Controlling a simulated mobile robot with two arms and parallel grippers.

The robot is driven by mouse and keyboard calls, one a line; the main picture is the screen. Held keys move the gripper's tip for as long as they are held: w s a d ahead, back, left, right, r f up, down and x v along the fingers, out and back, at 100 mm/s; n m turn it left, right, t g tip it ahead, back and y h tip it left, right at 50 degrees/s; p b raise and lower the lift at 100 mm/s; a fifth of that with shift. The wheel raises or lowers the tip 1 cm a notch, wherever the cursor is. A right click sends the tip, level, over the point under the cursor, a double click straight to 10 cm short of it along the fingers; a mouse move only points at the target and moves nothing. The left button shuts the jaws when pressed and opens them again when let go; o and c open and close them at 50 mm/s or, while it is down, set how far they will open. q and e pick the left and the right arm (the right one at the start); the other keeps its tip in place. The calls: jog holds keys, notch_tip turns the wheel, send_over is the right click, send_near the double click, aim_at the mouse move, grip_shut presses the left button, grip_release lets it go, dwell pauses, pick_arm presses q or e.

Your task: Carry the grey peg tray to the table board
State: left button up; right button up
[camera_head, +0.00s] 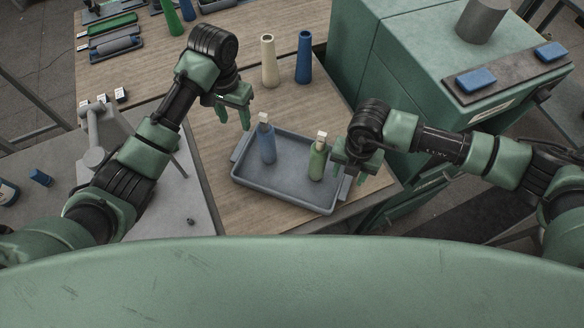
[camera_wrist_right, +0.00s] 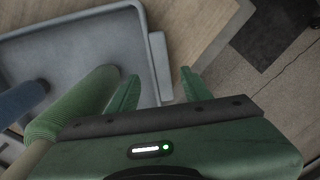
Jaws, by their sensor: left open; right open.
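The grey peg tray (camera_head: 287,186) lies on the wooden table board (camera_head: 207,150), near its front edge. A blue cone (camera_head: 267,146) and a green cone (camera_head: 317,162) stand in it, each with a pale top. My left gripper (camera_head: 235,117) is open and empty, above and behind the tray's left end. My right gripper (camera_head: 349,178) is open at the tray's right end. In the right wrist view its fingers (camera_wrist_right: 158,88) point at the tray's end handle (camera_wrist_right: 160,66), one on each side. I cannot tell whether they touch it.
A cream cone (camera_head: 268,60) and a blue cone (camera_head: 304,57) stand behind the tray on the wood. A green machine cabinet (camera_head: 410,80) blocks the right. A grey side table (camera_head: 180,205) with a grey device stands at left. Bare wood lies behind the tray.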

notch_tip(320, 180, up, 8)
jog(key=shift+r, duration=0.15)
dwell(0.6)
